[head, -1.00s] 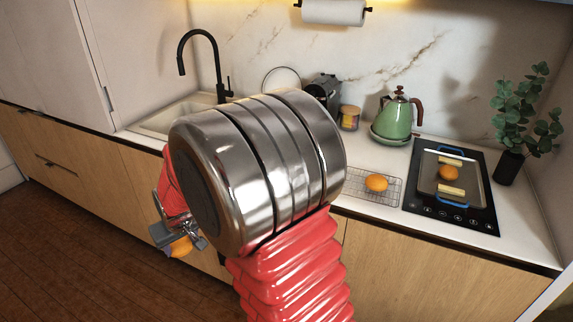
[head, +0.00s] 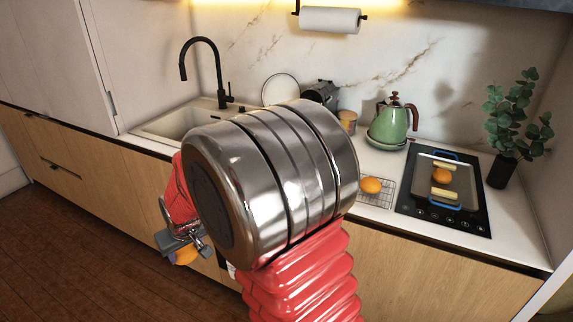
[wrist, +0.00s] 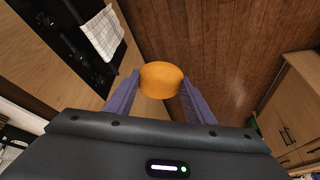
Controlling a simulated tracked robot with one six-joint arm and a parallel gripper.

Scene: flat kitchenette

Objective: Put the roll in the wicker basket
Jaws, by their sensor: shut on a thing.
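My gripper (wrist: 160,88) is shut on an orange-brown roll (wrist: 161,76), which sits between the two purple-grey fingers in the wrist view. In the head view the gripper (head: 182,250) hangs low at the left, in front of the cabinet fronts, with part of the roll (head: 186,257) showing below it. A similar round roll (head: 370,186) lies on a wire rack on the counter, and another (head: 441,175) lies on a tray on the hob. No wicker basket can be made out in either view.
My arm hides the middle of the counter. The sink (head: 180,124) and black tap (head: 204,68) are at the left. A green kettle (head: 393,122), the black hob (head: 474,216) and a potted plant (head: 508,168) stand to the right. A cloth (wrist: 103,33) hangs on the oven front.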

